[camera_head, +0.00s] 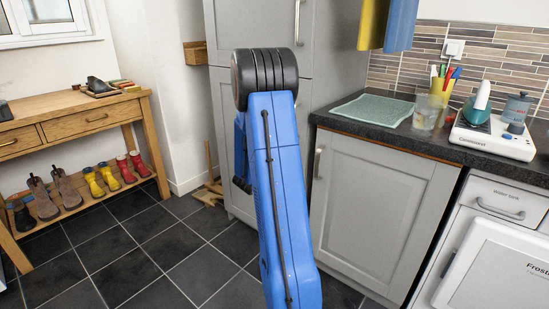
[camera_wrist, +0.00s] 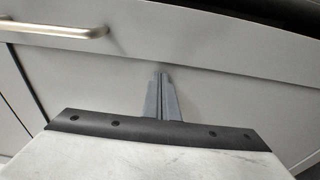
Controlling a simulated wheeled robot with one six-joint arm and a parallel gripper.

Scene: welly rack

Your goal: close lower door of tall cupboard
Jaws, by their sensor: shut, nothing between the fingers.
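The tall grey cupboard (camera_head: 222,45) stands at the middle of the head view. Its lower door (camera_head: 226,130) shows to the left of my blue arm, which hides much of it. I cannot tell from this view whether the door is ajar. In the wrist view my gripper (camera_wrist: 162,78) is shut and empty, with its fingertips in front of a plain grey panel (camera_wrist: 230,95). I cannot tell whether they touch it. A metal bar handle (camera_wrist: 55,29) shows at upper left there. My gripper is hidden behind my arm in the head view.
To the right is a base cupboard (camera_head: 375,205) under a dark worktop (camera_head: 450,150). A white appliance (camera_head: 495,270) stands at far right. At left is a wooden bench (camera_head: 75,110) with boots on its lower shelf. Dark floor tiles (camera_head: 150,245) are clear between.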

